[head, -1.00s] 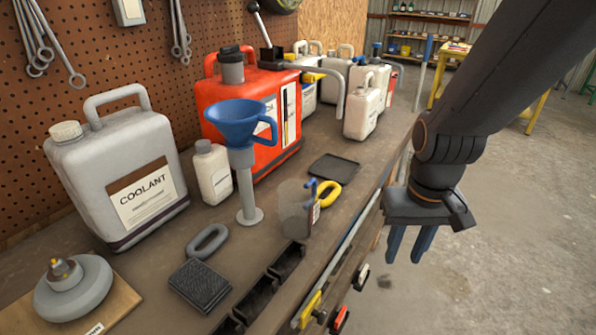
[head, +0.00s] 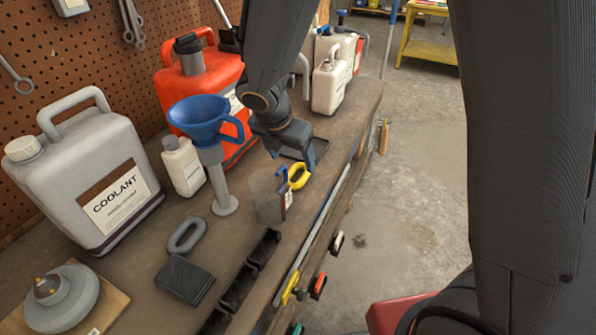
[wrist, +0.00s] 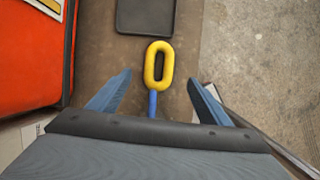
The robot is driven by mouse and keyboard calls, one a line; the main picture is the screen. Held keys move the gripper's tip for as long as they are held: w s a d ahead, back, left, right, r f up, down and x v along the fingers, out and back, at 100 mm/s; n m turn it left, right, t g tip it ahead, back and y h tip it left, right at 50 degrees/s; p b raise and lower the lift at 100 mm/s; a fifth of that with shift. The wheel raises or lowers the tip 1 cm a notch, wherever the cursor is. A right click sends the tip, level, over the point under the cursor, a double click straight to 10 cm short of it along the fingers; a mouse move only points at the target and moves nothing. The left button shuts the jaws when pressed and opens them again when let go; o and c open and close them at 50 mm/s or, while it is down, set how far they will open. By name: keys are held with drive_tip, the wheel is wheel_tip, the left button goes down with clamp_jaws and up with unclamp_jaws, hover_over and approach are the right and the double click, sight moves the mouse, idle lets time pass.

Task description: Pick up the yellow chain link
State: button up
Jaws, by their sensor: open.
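The yellow chain link (head: 306,177) is an oval ring on the workbench, beside a clear cup (head: 268,197). In the wrist view the link (wrist: 148,66) shows whole, upright in the picture, ahead of and between my fingertips. My gripper (wrist: 160,78) is open, with one blue finger to each side and nothing held. In the head view my gripper (head: 303,155) hangs just behind the link, partly hidden by its own wrist. A blue rod (wrist: 152,103) shows between the fingers, below the link.
A dark flat tray (wrist: 146,16) lies beyond the link. The red can (head: 200,92), blue funnel (head: 200,125) and white bottle (head: 182,168) stand to the left. A grey link (head: 176,247) lies nearer. The bench edge is close on the right.

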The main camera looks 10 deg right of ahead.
sight(298, 178)
drive_tip(key=shift+w+a+f+n, duration=0.1)
drive_tip(key=shift+w+f+n, duration=0.05)
drive_tip(key=shift+f+n, duration=0.15)
drive_tip(key=x, duration=0.7)
drive_tip(key=shift+f, duration=0.1)
drive_tip(key=shift+c, duration=0.2)
drive_tip(key=c, duration=1.2)
